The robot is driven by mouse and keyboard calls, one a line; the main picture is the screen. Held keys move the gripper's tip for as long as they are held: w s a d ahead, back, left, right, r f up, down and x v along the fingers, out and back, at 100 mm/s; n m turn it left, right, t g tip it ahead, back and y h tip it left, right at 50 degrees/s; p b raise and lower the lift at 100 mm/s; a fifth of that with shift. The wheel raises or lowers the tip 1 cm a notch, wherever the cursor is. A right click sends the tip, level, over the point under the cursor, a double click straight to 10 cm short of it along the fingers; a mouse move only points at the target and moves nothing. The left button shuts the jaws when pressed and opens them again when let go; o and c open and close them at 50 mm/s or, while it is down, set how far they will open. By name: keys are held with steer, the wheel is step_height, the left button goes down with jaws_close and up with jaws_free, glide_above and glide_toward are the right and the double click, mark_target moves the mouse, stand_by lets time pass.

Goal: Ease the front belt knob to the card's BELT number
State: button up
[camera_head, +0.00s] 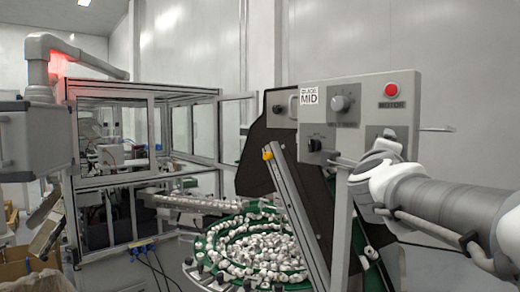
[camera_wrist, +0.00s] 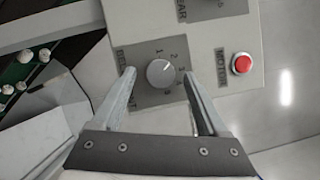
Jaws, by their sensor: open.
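The round grey dial knob (camera_wrist: 160,73) sits on a dark plate on the control panel, between my fingertips in the wrist view. Its white mark points up and right, roughly toward the 2. Some numbers around it are blurred, and its label is hard to read. My gripper (camera_wrist: 160,76) is open, one finger on each side of the knob; contact cannot be told. In the head view my gripper (camera_head: 365,147) hides this knob at the panel's lower right. A white card (camera_head: 309,96) at the panel's upper left reads MID; its smaller top line is unclear.
A red MOTOR button (camera_head: 392,90) is close above the gripper; it also shows in the wrist view (camera_wrist: 241,63). Another dial (camera_head: 340,103) and a small black switch (camera_head: 314,145) share the panel. A green bowl (camera_head: 215,270) of white caps stands below left.

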steer(key=v, duration=1.7)
steer(key=shift+a, duration=0.15)
steer(key=shift+s+f, duration=0.1)
steer(key=w+a+f+n+g+y, duration=0.1)
steer(key=a+f+n+y, duration=0.55)
steer(key=n, duration=0.35)
steer(key=a+f+n+g+y, duration=0.2)
steer(key=a+f+n+y, duration=0.4)
steer(key=n, duration=0.4)
steer(key=s+d+f+n+g+h, duration=0.1)
steer(key=s+d+f+n+g, duration=0.2)
steer(key=f, duration=0.5)
steer(key=s+d+f+n+g+h, duration=0.2)
steer(key=s+d+f+n+g, duration=0.2)
steer(key=s+f, duration=0.3)
steer(key=shift+f+g, duration=0.5)
